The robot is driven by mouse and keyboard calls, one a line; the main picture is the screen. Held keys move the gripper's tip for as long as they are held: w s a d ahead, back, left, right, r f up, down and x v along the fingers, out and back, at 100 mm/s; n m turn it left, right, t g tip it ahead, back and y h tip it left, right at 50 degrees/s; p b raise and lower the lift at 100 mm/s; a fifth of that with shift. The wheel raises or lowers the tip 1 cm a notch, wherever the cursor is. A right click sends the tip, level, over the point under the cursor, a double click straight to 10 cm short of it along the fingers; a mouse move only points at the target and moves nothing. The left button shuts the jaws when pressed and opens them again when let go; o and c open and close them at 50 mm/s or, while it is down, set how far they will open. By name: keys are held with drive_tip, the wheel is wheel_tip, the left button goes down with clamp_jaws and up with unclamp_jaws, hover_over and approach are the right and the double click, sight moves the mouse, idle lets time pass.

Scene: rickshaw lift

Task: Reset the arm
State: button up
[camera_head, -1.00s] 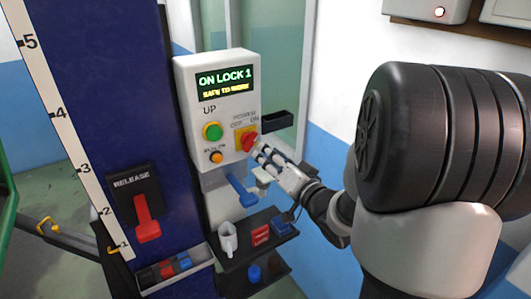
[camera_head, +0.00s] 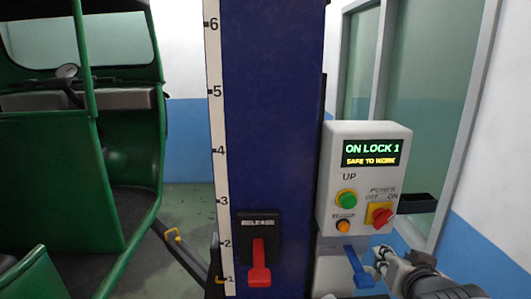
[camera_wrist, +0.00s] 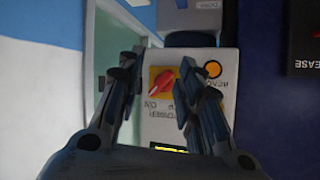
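My gripper (camera_wrist: 160,68) is open and empty in the wrist view, its two fingers spread on either side of the red power knob (camera_wrist: 162,84). How far the fingertips stand from the knob is hard to tell. In the head view, the fingers of my gripper (camera_head: 386,260) show at the lower right, below the knob (camera_head: 381,216), and my arm runs off the bottom edge. The grey control box (camera_head: 335,184) has a green UP button (camera_head: 346,199), and its display (camera_head: 371,154) reads "ON LOCK 1, SAFE TO WORK".
A blue lift post (camera_head: 268,120) with a number scale stands left of the box. It carries a red release lever (camera_head: 259,264). A blue lever (camera_head: 358,268) juts out below the box, near my gripper. A green rickshaw (camera_head: 130,190) stands at the left.

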drive_tip(key=s+a+f+n+g+y, duration=0.1)
drive_tip(key=s+a+f+n+g, duration=0.1)
drive_tip(key=s+a, duration=0.4)
drive_tip(key=s+a+f+n+g+y, duration=0.2)
drive_tip(key=s+a+g, duration=0.3)
drive_tip(key=s, duration=1)
drive_tip(key=shift+s+a+f+n+b, duration=0.2)
drive_tip(key=shift+a+f+n+b, duration=0.3)
drive_tip(key=shift+a, duration=0.65)
drive_tip(key=shift+r, duration=0.15)
drive_tip(key=shift+c, duration=0.3)
